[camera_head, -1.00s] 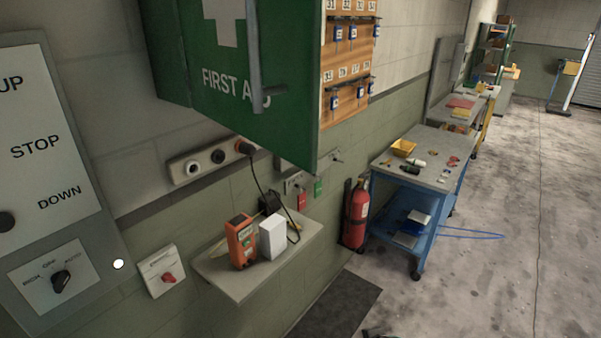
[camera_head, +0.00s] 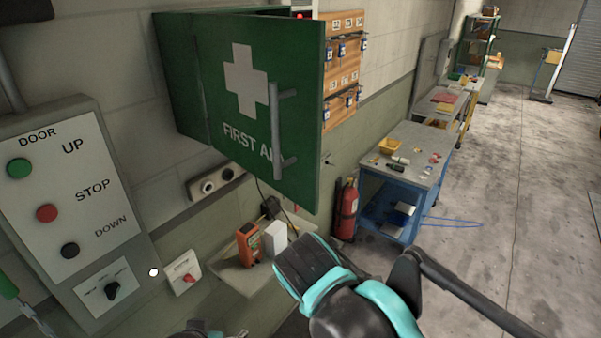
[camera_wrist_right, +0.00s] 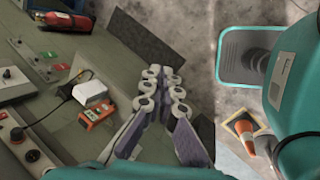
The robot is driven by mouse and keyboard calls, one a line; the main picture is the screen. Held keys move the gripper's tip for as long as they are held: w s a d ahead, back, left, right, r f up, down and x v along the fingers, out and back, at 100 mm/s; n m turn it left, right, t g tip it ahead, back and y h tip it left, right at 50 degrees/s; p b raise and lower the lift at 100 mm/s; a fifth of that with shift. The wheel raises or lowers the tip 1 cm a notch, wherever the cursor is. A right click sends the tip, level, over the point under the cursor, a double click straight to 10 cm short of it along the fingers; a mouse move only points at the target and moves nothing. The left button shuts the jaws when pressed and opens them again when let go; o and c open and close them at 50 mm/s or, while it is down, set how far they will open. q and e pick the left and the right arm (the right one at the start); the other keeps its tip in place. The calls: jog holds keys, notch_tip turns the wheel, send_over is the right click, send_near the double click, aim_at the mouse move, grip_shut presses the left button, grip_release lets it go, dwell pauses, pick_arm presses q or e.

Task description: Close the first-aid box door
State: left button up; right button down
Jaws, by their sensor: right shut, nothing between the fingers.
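The green first-aid box (camera_head: 182,75) hangs on the wall in the head view. Its door (camera_head: 222,85), with a white cross and lettering, stands open, swung out toward me. A grey vertical handle (camera_head: 285,130) is on the door's front near its free edge. My right arm rises at the bottom of the head view, below the door and apart from it in the picture. My right gripper (camera_wrist_right: 164,75) shows in the wrist view, shut and empty, with the wall shelf to its left. I cannot make out my left gripper.
A door control panel (camera_head: 70,200) is at the left. Below the box a small shelf (camera_head: 232,278) holds an orange device (camera_head: 248,244) and a white block (camera_head: 274,238). A fire extinguisher (camera_head: 346,210) and blue cart (camera_head: 383,200) stand beyond. The floor at right is mostly clear.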

jog(key=s+a+r+n+t+h+p, duration=0.1)
jog(key=a+r+n+p, duration=0.35)
jog(key=r, duration=0.45)
jog(key=s+a+r+n+h+p, duration=0.25)
jog(key=a+r+p, duration=0.2)
jog(key=r, duration=0.55)
jog(key=a+r+n+t+p, duration=0.1)
jog(key=a+r+n+p, duration=0.4)
jog(key=r, duration=0.4)
send_near(311, 213)
notch_tip(311, 213, down, 4)
pick_arm(q)
notch_tip(311, 213, up, 18)
jog(key=p, duration=0.2)
jog(key=shift+r, duration=0.2)
pick_arm(e)
jog(key=shift+w+d+f, duration=0.25)
jog(key=shift+w+d, duration=1.05)
jog(key=shift+d, duration=0.05)
jog(key=shift+w, duration=0.1)
